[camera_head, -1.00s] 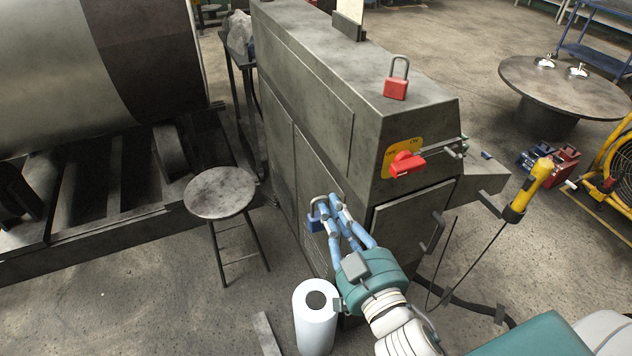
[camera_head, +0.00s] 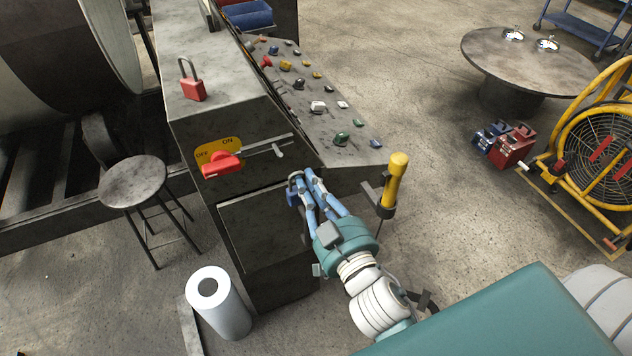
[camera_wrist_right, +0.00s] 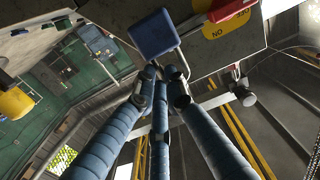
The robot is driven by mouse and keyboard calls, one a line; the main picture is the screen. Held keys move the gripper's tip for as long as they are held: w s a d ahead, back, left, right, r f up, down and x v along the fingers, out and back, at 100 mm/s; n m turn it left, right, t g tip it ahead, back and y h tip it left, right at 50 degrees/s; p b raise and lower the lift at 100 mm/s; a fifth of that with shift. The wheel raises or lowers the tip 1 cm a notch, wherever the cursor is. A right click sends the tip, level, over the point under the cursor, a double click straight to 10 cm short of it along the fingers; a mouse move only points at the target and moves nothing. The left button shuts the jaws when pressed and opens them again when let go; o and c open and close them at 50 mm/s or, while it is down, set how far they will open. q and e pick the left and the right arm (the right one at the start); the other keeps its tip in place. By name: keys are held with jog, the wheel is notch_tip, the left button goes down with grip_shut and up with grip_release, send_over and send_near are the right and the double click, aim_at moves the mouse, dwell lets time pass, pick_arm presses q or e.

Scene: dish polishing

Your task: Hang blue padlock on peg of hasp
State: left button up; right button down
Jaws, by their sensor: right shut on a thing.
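The blue padlock (camera_head: 292,197) is held at the tips of my right gripper (camera_head: 301,177), in front of the grey machine's end. The gripper's blue fingers are closed at the shackle. In the right wrist view the padlock's blue body (camera_wrist_right: 153,33) shows beyond the fingertips (camera_wrist_right: 163,72); how the fingers meet the shackle is not clear. The hasp with its peg (camera_head: 278,151) sticks out of the machine to the right of the red switch handle (camera_head: 222,163). The padlock is apart from the peg, lower and slightly right in the head view. My left gripper is not in view.
A red padlock (camera_head: 192,88) stands on the machine top. A sloped panel with several coloured knobs (camera_head: 315,107) lies behind the hasp. A yellow pendant (camera_head: 395,180) hangs close right of my gripper. A stool (camera_head: 133,183) and white roll (camera_head: 220,303) stand left.

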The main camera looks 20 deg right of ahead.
aim_at(299, 172)
jog(key=shift+w+a, duration=0.45)
jog(key=shift+w, duration=0.2)
jog(key=shift+w+d+p, duration=0.2)
jog(key=shift+w+p, duration=0.1)
jog(key=shift+w, duration=0.15)
jog(key=shift+w+a+f, duration=0.1)
jog(key=shift+w, duration=0.9)
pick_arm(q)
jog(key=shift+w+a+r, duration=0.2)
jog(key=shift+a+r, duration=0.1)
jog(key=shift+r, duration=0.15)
pick_arm(e)
jog(key=shift+w+f, duration=0.15)
jog(key=shift+w, duration=1.1)
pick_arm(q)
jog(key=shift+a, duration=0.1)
